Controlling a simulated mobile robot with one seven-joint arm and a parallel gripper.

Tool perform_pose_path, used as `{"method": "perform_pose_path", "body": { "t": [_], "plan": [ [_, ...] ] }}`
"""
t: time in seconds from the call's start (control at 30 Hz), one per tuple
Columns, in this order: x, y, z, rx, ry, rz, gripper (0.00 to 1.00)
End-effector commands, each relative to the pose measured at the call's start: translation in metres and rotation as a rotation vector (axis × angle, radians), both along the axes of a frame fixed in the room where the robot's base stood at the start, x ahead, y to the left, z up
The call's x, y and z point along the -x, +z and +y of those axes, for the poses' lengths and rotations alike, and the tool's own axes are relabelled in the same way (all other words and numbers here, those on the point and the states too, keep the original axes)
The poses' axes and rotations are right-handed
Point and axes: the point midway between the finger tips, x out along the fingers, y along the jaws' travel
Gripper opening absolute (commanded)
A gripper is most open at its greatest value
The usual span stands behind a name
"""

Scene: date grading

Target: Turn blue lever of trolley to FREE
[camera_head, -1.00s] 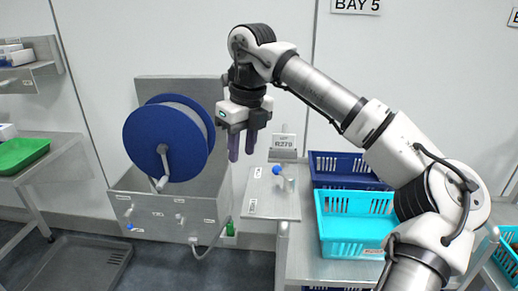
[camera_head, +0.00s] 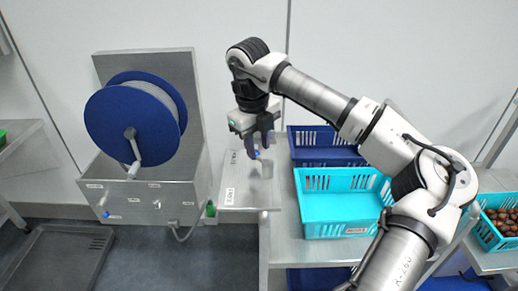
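The trolley is the steel frame with crates; its flat side plate (camera_head: 236,190) carries small labels whose text I cannot read. A small blue lever tip (camera_head: 257,153) shows at the plate, above a short grey post (camera_head: 266,169). My gripper (camera_head: 257,147) points down right at the blue tip, its two purple fingers apart, one on each side of it in the picture. I cannot tell whether they touch the lever. The fingers partly hide the lever, so its exact setting cannot be read.
A turquoise crate (camera_head: 341,223) and a dark blue crate (camera_head: 324,147) stand on the trolley, right of my gripper. A steel unit with a large blue reel (camera_head: 131,122), a crank and another blue knob (camera_head: 105,214) stands left. A grey tray (camera_head: 62,262) lies on the floor.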

Motion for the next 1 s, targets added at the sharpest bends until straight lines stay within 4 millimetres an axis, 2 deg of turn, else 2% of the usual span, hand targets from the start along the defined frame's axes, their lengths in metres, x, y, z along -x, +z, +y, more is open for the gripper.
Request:
{"method": "perform_pose_path", "body": {
  "t": [0.2, 0.57, 0.83, 1.0],
  "plan": [
    [-0.002, -0.026, -0.002, -0.002, 0.0, 0.001, 0.32],
    [-0.002, -0.032, -0.003, 0.001, 0.0, -0.001, 0.32],
    [-0.002, -0.032, -0.003, -0.001, 0.001, -0.001, 0.0],
    [-0.002, -0.032, -0.002, 0.0, 0.002, -0.001, 0.0]
  ]
}}
